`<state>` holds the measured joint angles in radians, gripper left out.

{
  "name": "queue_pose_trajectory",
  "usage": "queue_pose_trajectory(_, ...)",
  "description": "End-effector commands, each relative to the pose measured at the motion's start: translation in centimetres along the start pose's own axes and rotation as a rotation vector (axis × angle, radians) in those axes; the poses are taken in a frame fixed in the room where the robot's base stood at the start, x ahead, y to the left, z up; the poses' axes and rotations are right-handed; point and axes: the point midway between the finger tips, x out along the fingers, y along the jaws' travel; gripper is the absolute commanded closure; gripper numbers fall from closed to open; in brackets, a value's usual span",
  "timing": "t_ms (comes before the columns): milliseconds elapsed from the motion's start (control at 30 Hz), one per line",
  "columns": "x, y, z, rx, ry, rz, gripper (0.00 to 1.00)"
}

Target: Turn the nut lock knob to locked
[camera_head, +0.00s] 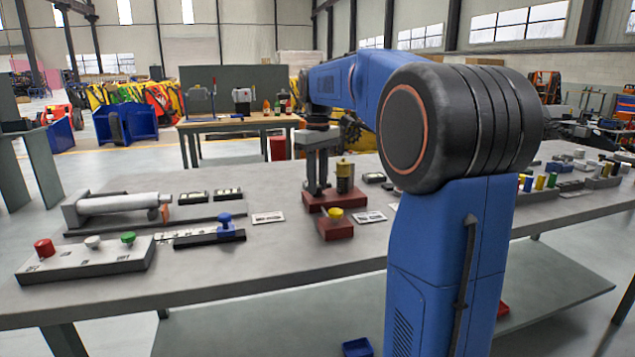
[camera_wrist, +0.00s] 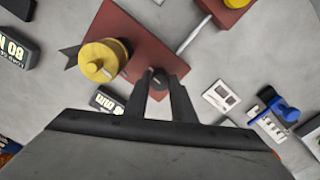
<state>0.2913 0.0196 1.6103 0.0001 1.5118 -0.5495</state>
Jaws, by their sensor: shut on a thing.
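In the wrist view my gripper (camera_wrist: 161,88) is closed around a small dark knob (camera_wrist: 157,80) near one corner of a dark red base plate (camera_wrist: 140,35). I take this knob to be the nut lock knob; its markings are too small to read. A brass-yellow cylinder (camera_wrist: 100,62) stands on the same plate, to the left of the fingers. In the head view my gripper (camera_head: 318,182) points straight down over the red base (camera_head: 325,203), beside the brass cylinder (camera_head: 345,180). The fingers hide the knob there.
A red block with a yellow knob (camera_head: 335,220) stands in front of the base. Black label blocks (camera_wrist: 108,99) and a white card (camera_wrist: 221,96) lie near. A rail with a blue slider (camera_head: 225,228) and a panel with coloured buttons (camera_head: 88,260) are to the left.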

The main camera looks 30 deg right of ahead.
Motion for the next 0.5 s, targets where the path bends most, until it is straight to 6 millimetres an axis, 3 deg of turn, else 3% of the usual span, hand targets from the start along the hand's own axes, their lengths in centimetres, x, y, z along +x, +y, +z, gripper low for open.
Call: queue_pose_trajectory(500, -0.02, 0.03, 0.0, -0.066, 0.0, 0.001, 0.99)
